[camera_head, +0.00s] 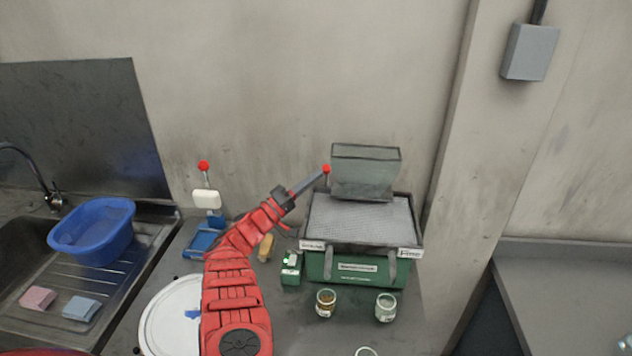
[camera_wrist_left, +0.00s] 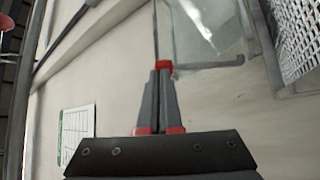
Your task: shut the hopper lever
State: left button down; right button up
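The hopper (camera_head: 366,170) is a grey, open-topped box above the mesh screen of a green machine (camera_head: 355,268). The red knob of the hopper lever (camera_head: 326,169) shows at the hopper's left side. My left gripper (camera_head: 308,184) reaches in from the left. Its two grey fingers (camera_wrist_left: 160,85) are close together with a narrow gap and appear shut on the knob. They partly hide the lever. My right gripper is not in view.
Two jars (camera_head: 326,303) (camera_head: 386,307) stand in front of the machine. A small green box (camera_head: 291,270) stands at its left. A red-knobbed device (camera_head: 207,199) stands further left. A blue basin (camera_head: 93,232) sits at the sink. A wall pillar (camera_head: 455,180) rises right of the machine.

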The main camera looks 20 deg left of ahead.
pick_arm(q)
jog(key=w+a+r+n+y+b, duration=0.1)
jog(key=w+r+b, duration=0.2)
jog(key=w+b, duration=0.2)
jog(key=shift+w+a+r+n+b, duration=0.25)
jog(key=shift+a+n+b, duration=0.1)
jog(key=shift+n, duration=0.05)
dwell(0.5)
jog(key=shift+r, duration=0.15)
dwell(0.5)
